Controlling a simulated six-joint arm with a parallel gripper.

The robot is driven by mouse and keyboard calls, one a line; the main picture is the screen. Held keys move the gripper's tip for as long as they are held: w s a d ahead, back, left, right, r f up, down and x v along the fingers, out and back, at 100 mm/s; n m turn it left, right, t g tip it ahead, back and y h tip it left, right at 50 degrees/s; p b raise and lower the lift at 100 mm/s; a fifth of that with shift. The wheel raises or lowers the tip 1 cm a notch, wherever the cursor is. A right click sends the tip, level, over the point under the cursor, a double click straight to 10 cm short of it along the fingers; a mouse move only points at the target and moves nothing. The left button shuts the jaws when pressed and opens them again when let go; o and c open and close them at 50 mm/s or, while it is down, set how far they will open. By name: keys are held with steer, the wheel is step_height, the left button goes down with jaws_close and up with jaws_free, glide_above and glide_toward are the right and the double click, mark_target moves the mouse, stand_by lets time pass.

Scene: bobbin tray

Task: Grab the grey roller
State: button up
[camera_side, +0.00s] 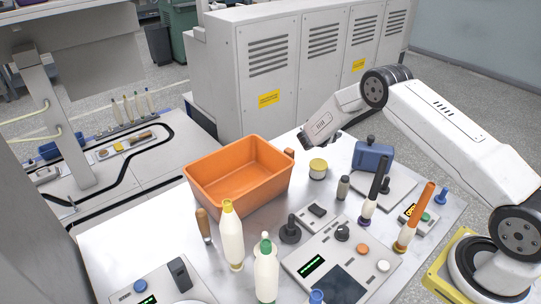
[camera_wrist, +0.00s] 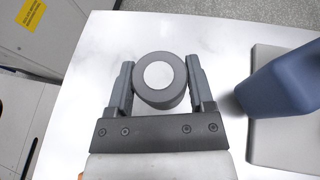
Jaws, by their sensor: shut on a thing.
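The grey roller (camera_wrist: 161,80), a short cylinder with a pale round end, sits between the two fingers of my gripper (camera_wrist: 160,92) in the wrist view. The fingers are shut on its sides.
An orange bin (camera_side: 215,189) stands left of my gripper. A blue container (camera_side: 373,157) stands on a grey plate to the right, also in the wrist view (camera_wrist: 285,88).

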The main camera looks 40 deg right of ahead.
steer(key=s+a+r, duration=0.4)
steer(key=s+r, duration=0.2)
steer(key=s, duration=0.4)
steer(key=shift+r, duration=0.1)
stand_by(0.7)
